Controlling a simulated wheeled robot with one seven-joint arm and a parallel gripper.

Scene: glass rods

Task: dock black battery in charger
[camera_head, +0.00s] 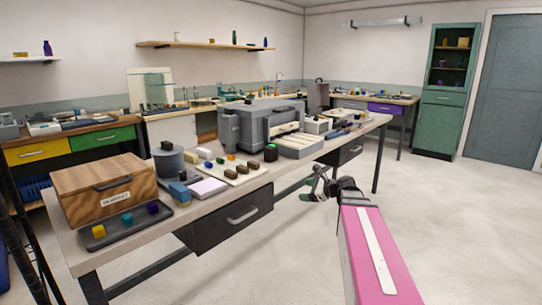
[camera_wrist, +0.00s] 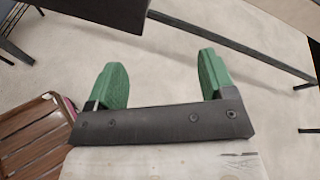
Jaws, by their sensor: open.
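I cannot tell for sure which of these is the black battery, and I cannot clearly make out the charger. My gripper (camera_head: 318,188) is in front of the bench, right of the drawer and below the bench top. In the wrist view its green fingers (camera_wrist: 162,80) are apart with only floor between them.
A wooden box (camera_head: 105,188), a dark tray (camera_head: 125,226) with coloured cubes, a pale board (camera_head: 231,170) with small blocks and a large grey machine (camera_head: 262,122) crowd the bench. The floor (camera_head: 450,220) to the right is clear. A brown slatted thing (camera_wrist: 35,140) shows in the wrist view.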

